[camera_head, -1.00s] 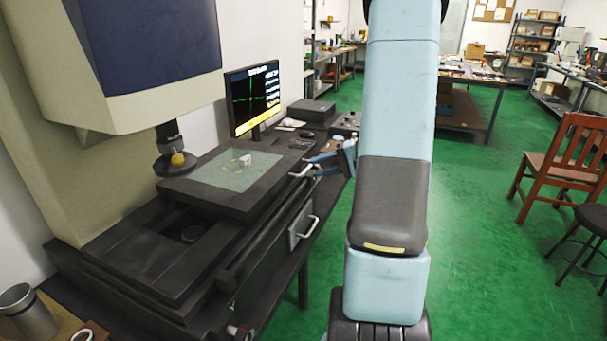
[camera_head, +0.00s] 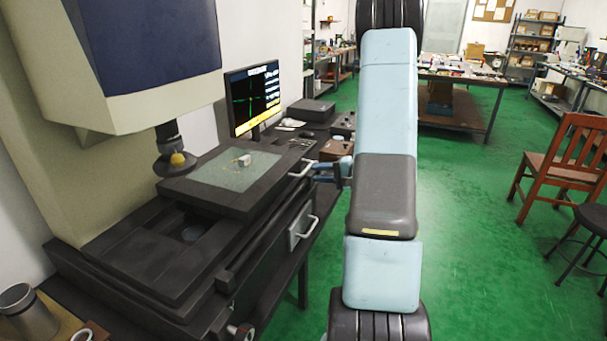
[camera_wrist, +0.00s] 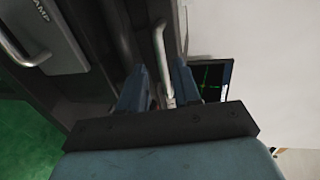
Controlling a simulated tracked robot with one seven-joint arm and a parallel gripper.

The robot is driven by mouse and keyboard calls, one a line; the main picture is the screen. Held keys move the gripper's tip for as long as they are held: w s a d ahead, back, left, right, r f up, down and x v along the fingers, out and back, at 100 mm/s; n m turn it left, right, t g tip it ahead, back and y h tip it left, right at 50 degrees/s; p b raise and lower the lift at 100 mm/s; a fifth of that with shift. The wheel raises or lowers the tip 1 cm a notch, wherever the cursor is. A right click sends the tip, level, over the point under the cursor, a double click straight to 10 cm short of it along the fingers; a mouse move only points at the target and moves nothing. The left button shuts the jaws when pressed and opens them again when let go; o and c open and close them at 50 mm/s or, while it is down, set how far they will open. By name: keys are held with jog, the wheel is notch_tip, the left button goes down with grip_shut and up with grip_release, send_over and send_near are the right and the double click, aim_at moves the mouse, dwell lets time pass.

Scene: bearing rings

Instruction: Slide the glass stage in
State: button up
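The glass stage is a dark plate (camera_head: 215,204) with a pale glass top (camera_head: 222,172). It sits out toward the screen on the measuring machine, clear of the lens. A small light block (camera_head: 243,160) lies on the glass. A pale bar handle (camera_head: 303,169) is on the stage's right edge. My gripper (camera_head: 316,170) is at this handle. In the wrist view, the two blue fingers (camera_wrist: 160,80) stand apart, one on each side of the handle bar (camera_wrist: 161,55). A gap shows on the left of the bar; I cannot tell if the right finger touches it.
A drawer handle (camera_head: 305,232) sits below. The monitor (camera_head: 252,98) stands behind.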

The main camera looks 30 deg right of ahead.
aim_at(305, 171)
jog(key=shift+x, duration=2.9)
jog(key=shift+c, duration=0.4)
grip_shut()
jog(key=shift+f, duration=0.1)
